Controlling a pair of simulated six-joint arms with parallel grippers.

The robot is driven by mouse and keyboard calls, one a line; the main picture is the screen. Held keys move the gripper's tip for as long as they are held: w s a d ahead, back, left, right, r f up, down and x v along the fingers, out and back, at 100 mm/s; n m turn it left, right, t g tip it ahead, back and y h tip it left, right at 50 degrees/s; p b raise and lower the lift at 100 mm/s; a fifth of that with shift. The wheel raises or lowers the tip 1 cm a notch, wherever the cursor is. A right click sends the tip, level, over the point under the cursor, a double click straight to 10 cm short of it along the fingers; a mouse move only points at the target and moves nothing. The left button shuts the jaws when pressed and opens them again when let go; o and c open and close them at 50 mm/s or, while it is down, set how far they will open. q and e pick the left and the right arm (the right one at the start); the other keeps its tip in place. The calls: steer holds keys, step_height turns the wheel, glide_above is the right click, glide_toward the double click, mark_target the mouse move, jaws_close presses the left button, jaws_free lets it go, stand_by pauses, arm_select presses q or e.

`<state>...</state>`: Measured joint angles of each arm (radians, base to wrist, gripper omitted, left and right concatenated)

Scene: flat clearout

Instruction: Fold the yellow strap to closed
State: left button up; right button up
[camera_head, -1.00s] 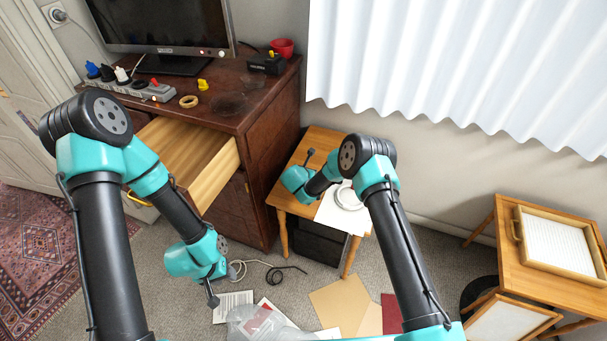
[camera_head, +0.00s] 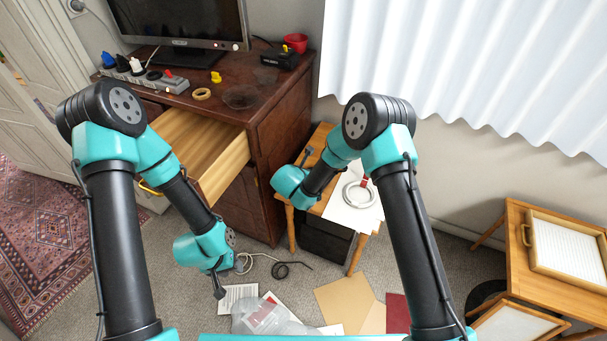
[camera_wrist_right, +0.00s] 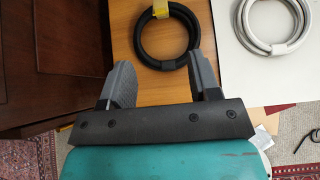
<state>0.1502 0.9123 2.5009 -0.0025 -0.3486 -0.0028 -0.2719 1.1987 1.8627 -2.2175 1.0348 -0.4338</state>
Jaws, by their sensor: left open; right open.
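I cannot tell whether the strap is open or closed. My right gripper (camera_wrist_right: 160,62) is open and empty, its fingertips just short of the coil's lower edge in the picture. In the head view my right gripper (camera_head: 306,157) is small over the side table, and the black coil cannot be made out there. My left gripper (camera_head: 218,288) hangs empty above the floor papers, open.
The dark desk (camera_head: 285,115) has an open drawer (camera_head: 225,170) to the left. Papers, a clear bag (camera_head: 255,315) and a cable litter the floor.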

steer(key=shift+v, duration=0.9)
steer(key=shift+w+d, duration=0.1)
steer(key=shift+c, duration=0.4)
steer(key=w+d+r+m+g+h, duration=0.35)
steer(key=w+d+m+g, duration=0.4)
steer(key=m, duration=1.25)
steer(key=w+a+r+m+g+y, duration=0.1)
steer(key=m+y, duration=0.3)
steer(key=m, duration=0.4)
steer(key=w+a+r+m+g+y, duration=0.1)
steer(key=w+r+m+y, duration=0.2)
steer(key=m, duration=0.5)
steer(key=shift+w+y, duration=0.35)
steer(key=shift+w, duration=0.1)
